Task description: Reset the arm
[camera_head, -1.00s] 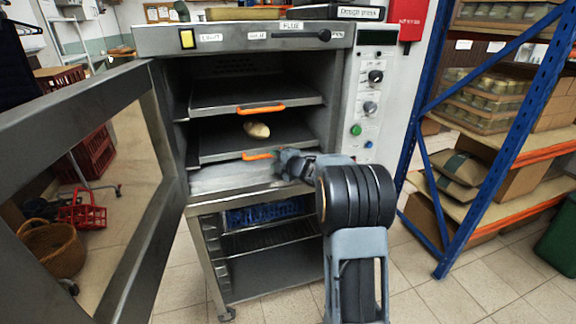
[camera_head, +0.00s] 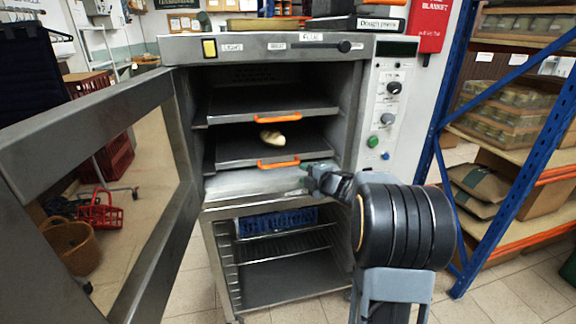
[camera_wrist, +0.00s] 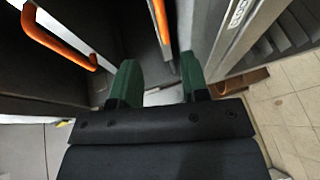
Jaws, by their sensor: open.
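My gripper (camera_wrist: 158,85) shows in the wrist view with its two green fingers apart and nothing between them. In the head view my gripper (camera_head: 308,172) is in front of the oven's lower right part, just right of the lower tray's orange handle (camera_head: 278,163) and apart from it. The oven (camera_head: 262,186) stands with its door (camera_head: 150,200) swung open to the left. A bread loaf (camera_head: 272,138) lies on the lower tray (camera_head: 235,155). The upper tray (camera_head: 225,112) looks empty and has an orange handle (camera_head: 262,116).
A rack with a blue crate (camera_head: 275,221) stands under the oven. Blue-framed shelving (camera_head: 470,215) with jars and sacks (camera_head: 482,184) is close on the right. Red and wicker baskets (camera_head: 75,243) are on the floor at left, partly behind the door. Tiled floor is free at front centre.

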